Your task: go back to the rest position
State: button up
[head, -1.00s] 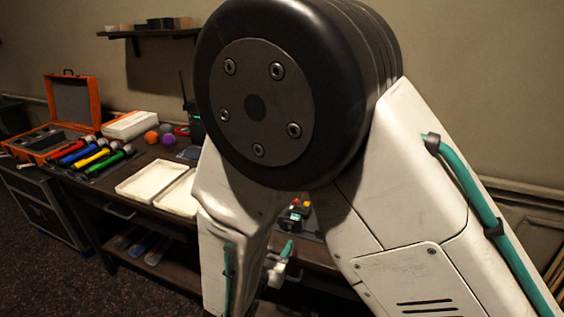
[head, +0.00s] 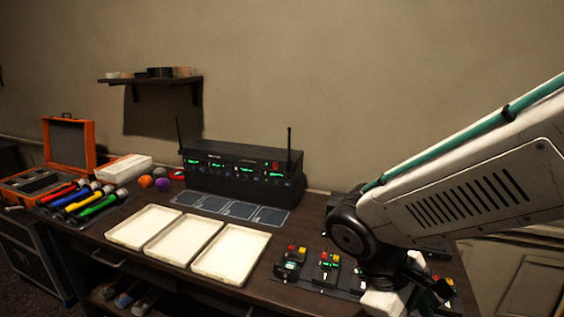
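My arm comes in from the right edge and reaches down and left over the right part of the desk. Its dark wrist joint hangs above the desk's right side, with a white wrist part below it running to the bottom edge. My gripper's fingers do not show; the wrist and the picture's bottom edge hide or cut off that end. I cannot see whether it holds anything.
The desk (head: 317,214) holds three empty white trays (head: 231,254), a black receiver rack (head: 243,172) with antennas, coloured microphones (head: 84,202), an orange case (head: 69,149) and small belt packs (head: 326,266) close to my wrist. A shelf (head: 150,80) hangs on the wall.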

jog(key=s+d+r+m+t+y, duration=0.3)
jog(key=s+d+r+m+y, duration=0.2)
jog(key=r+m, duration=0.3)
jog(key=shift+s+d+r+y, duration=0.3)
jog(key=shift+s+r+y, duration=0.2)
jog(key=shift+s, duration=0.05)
